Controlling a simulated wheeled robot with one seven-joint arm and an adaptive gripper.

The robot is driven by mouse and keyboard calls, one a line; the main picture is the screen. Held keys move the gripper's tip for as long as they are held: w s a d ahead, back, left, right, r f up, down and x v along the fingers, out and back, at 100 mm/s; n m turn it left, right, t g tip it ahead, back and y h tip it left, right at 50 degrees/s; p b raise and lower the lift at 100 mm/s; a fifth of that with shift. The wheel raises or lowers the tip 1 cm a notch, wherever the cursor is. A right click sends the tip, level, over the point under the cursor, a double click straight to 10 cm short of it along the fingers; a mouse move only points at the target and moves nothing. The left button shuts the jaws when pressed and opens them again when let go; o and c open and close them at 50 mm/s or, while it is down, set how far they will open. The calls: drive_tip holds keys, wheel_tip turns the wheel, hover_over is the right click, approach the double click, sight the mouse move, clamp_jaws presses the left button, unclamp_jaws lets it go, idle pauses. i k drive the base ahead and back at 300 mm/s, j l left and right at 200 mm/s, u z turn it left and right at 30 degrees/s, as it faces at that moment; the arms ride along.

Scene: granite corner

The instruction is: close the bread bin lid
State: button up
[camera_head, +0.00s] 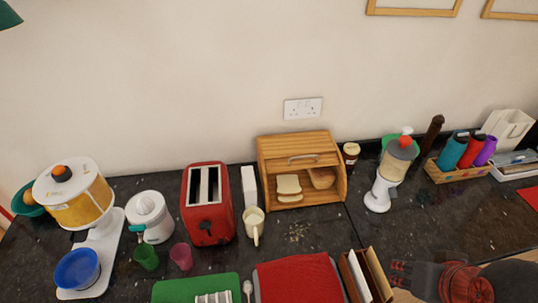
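The wooden bread bin (340,186) stands against the wall in the middle of the counter. Its slatted lid (292,146) is raised, with a metal handle (303,158) along its lower part. The front below the lid is open. Slices of bread (288,187) and a loaf (322,178) show inside. My gripper (399,272) is at the bottom right, dark with red parts, well in front and to the right of the bin and apart from it. Its fingers are small and dark, so I cannot tell whether they are open or shut.
A white grinder-like appliance (386,184) and a lidded cup (350,153) stand right. Upright folders (366,277) are beside my gripper.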

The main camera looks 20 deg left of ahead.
sight(307, 161)
drive_tip(key=u, duration=0.7)
drive_tip(key=l+u, duration=0.15)
drive_tip(key=l, duration=0.15)
drive_tip(key=k+j, duration=0.05)
